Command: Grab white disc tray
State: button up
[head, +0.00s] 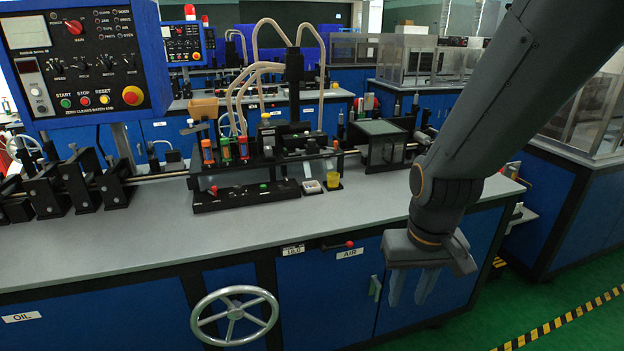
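A small white tray (312,187) sits on the grey bench top, at the front right of the black tape rig. It looks like the white disc tray, but its contents are too small to make out. A small yellow cup (333,181) stands just right of it. My gripper (411,287) hangs in front of the bench's front edge, to the right of and lower in the picture than the tray. Its two fingers point down with a gap between them, and nothing shows in it.
The black rig (250,165) with coloured bottles and hoses stands behind the tray. A dark box (381,142) is to its right. The bench top (290,222) in front of the tray is clear. A handwheel (234,314) sticks out from the bench front.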

aim_at(309, 186)
jog(key=i, duration=1.2)
